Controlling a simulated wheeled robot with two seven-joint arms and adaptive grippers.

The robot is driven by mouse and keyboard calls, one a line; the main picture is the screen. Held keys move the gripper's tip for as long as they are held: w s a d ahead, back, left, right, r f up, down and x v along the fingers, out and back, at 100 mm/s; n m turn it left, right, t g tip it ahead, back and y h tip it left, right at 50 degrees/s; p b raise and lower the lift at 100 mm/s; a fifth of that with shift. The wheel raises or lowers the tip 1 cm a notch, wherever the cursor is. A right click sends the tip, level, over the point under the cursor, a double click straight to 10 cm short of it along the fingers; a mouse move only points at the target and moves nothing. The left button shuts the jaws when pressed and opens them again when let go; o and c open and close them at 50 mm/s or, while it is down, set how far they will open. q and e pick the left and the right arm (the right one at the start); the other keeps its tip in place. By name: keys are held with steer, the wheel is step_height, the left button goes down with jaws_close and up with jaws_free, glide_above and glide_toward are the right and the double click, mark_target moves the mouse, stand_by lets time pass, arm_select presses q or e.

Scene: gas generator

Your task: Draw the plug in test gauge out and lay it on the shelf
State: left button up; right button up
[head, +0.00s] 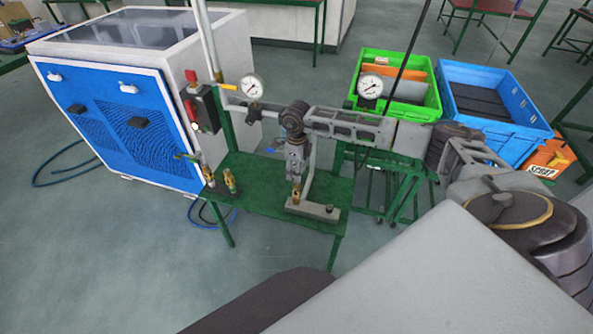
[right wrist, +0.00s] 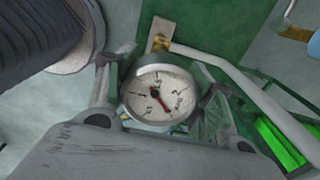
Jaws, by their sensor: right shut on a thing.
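My right gripper (head: 296,178) points down over the green shelf (head: 262,178) and is shut on the test gauge. The gauge's round white dial (right wrist: 160,95) with a dark needle shows between the fingers in the right wrist view. In the head view the gripper mostly hides the gauge. A short brass stem (head: 295,195) shows under the fingertips, at the left part of a grey block (head: 322,212) on the shelf. I cannot tell whether the stem is still seated in the block. My left gripper is not in view.
Two brass fittings (head: 230,181) stand at the shelf's left end. Two fixed gauges (head: 250,87) (head: 369,86) stand on pipes behind. A blue and white cabinet (head: 120,115) is at left. Green (head: 425,112) and blue (head: 500,135) crates are at right. The shelf's front middle is bare.

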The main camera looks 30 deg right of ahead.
steer(key=shift+r+p, duration=1.15)
steer(key=shift+r, duration=1.1)
stand_by(0.6)
steer(key=shift+r+p, duration=0.55)
steer(key=shift+r, duration=0.75)
steer(key=shift+f, duration=0.1)
